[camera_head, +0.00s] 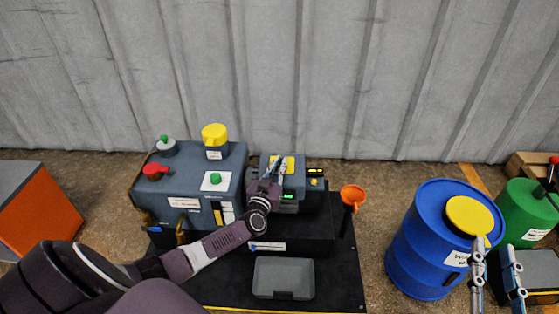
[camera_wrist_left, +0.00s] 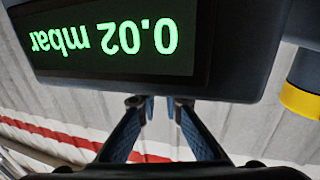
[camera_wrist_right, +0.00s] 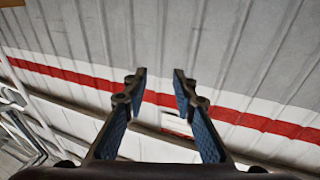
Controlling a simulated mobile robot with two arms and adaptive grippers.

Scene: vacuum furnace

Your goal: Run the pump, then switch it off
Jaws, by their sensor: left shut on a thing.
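The pump (camera_head: 218,178) is a grey-blue unit on a black bench mat, with a red knob (camera_head: 156,170), a yellow cap (camera_head: 214,134) and a green button (camera_head: 215,178) on top. My left gripper (camera_head: 279,164) is at the top of the motor housing (camera_head: 295,178), by a yellow label. In the left wrist view its fingertips (camera_wrist_left: 158,102) are close together beside a display (camera_wrist_left: 105,45) reading 0.02 mbar, upside down. What they hold is hidden. My right gripper (camera_head: 496,245) is open and empty, in front of a blue drum; its fingers (camera_wrist_right: 160,76) are apart in the right wrist view.
A grey tray (camera_head: 283,293) lies in front of the pump. An orange funnel (camera_head: 352,194) stands at its right. The blue drum (camera_head: 415,255) with a yellow lid and a green can (camera_head: 522,200) are further right. An orange-sided cabinet (camera_head: 45,215) is at left, a corrugated wall (camera_head: 300,80) behind.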

